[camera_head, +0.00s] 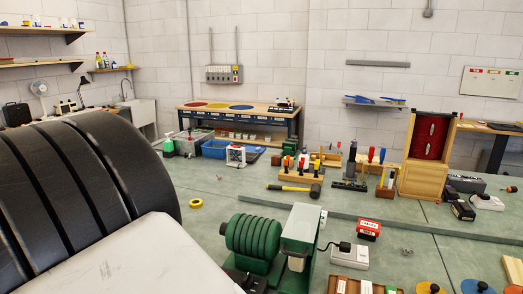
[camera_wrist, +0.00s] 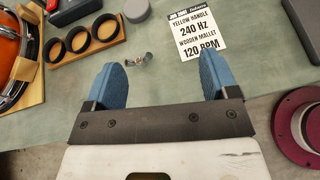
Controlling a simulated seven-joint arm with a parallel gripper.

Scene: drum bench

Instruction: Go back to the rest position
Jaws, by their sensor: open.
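My gripper (camera_wrist: 161,76) shows in the wrist view with its two blue fingers spread wide apart and nothing between them. It is above the green bench top (camera_wrist: 165,72). A small metal wing-nut-like piece (camera_wrist: 143,59) lies on the bench beyond the fingers, near the left fingertip. A printed card (camera_wrist: 197,35) lies beyond the right fingertip; it reads yellow handle, 240 Hz, wooden mallet, 120 BPM. In the head view my gripper's fingers are not seen; a large dark ribbed part and a white part fill the lower left.
An orange drum (camera_wrist: 10,52) and a wooden rack with black rings (camera_wrist: 85,38) are at left in the wrist view; a maroon round piece (camera_wrist: 302,125) is at right. The head view shows a green ribbed machine (camera_head: 252,240), a mallet (camera_head: 293,189) and a wooden cabinet (camera_head: 424,178).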

